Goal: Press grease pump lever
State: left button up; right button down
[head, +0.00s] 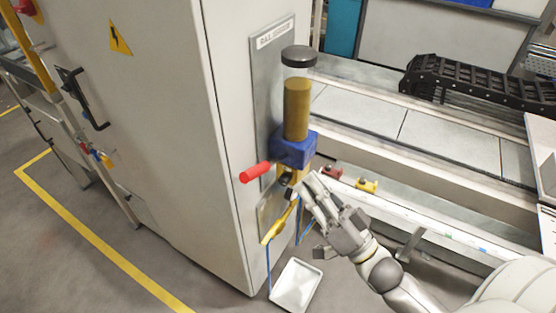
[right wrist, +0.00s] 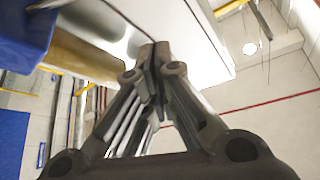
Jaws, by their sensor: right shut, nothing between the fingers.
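The grease pump has a blue body (head: 293,146), an amber-filled clear reservoir (head: 296,108) and a black cap (head: 299,56). It is mounted on a grey plate on the side of the cabinet. Its lever, with a red grip (head: 255,172), sticks out to the left and slightly down. My right gripper (head: 309,184) is just below and right of the pump body, with the lever grip on the far side of the pump. In the right wrist view its fingers (right wrist: 155,58) are together and empty, with blue pump surface (right wrist: 28,32) at upper left. My left gripper is out of view.
The tall cabinet (head: 165,130) stands left of the pump. A yellow piece (head: 279,224) and blue hoses hang below it. A white tray (head: 297,284) lies on the floor. A covered track (head: 365,112) with a black cable chain (head: 475,84) runs to the right.

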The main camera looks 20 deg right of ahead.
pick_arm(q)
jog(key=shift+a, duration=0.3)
pick_arm(e)
jog(key=shift+a, duration=0.15)
jog(key=p+x, duration=0.3)
jog(key=x, duration=0.7)
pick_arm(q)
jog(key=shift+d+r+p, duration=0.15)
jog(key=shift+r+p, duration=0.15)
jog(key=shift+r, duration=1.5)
pick_arm(e)
jog(key=shift+s+a+f, duration=0.1)
jog(key=shift+a+f, duration=0.2)
jog(key=shift+f, duration=0.3)
jog(key=shift+a+f, duration=0.25)
jog(key=shift+f, duration=0.4)
jog(key=shift+s+a+f, duration=0.1)
jog(key=shift+a+f, duration=0.2)
jog(key=shift+f, duration=0.3)
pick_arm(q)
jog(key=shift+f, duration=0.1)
